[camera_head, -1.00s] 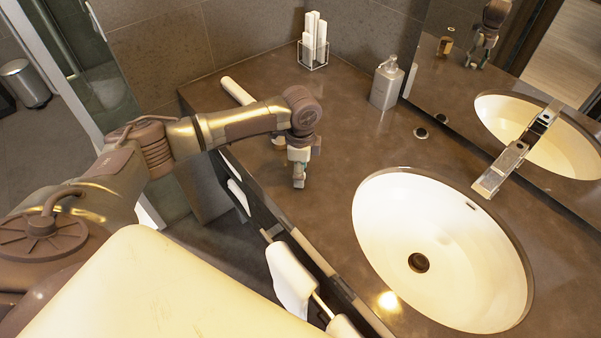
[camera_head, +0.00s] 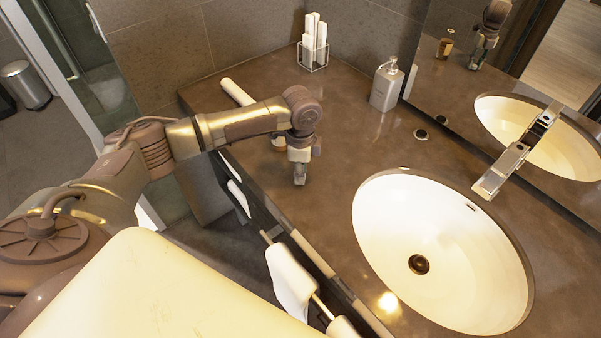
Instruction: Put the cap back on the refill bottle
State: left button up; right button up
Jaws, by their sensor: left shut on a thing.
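My left gripper (camera_head: 300,181) points down over the brown counter, left of the basin. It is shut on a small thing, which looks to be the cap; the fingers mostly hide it. A small part of what seems to be the refill bottle (camera_head: 278,142) shows just behind my left forearm, left of the gripper. The arm hides most of it. An amber bottle also shows as a reflection in the mirror (camera_head: 445,46). My right gripper is not in view.
A white roll (camera_head: 237,91) lies at the left edge. The basin (camera_head: 443,285) and faucet (camera_head: 502,168) are at right.

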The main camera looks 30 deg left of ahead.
pick_arm(q)
notch_tip(320, 180, up, 4)
jog(key=shift+f+b, duration=0.25)
jog(key=shift+b, duration=0.3)
jog(key=d+r+b, duration=0.2)
jog(key=d+r, duration=0.5)
jog(key=d, duration=0.4)
jog(key=shift+s+d, duration=0.3)
jog(key=shift+s, duration=0.15)
jog(key=shift+s, duration=0.1)
